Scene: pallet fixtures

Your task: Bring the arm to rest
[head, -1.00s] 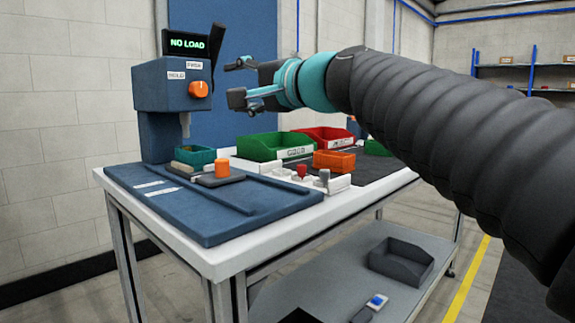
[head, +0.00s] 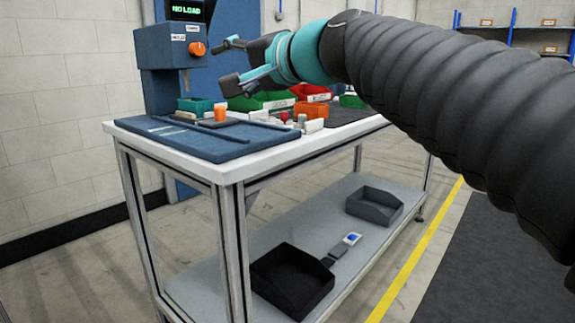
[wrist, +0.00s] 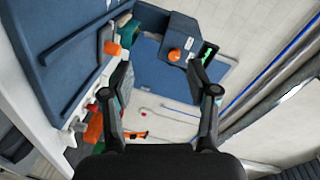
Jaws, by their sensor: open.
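My gripper (head: 232,62) is open and empty. In the head view it hangs in the air above the workbench, in front of the blue fixture (head: 158,55) with its orange knob (head: 197,49). In the wrist view my gripper (wrist: 165,95) has its two fingers spread apart with nothing between them. The fixture (wrist: 180,38) shows beyond the fingers there.
Green bins, a red bin (head: 310,92) and an orange bin (head: 311,109) stand on the bench behind the gripper. The bench edge (head: 235,170) faces me. The lower shelf holds a black tray (head: 292,280) and a grey tray (head: 374,204). Floor right of the yellow line is clear.

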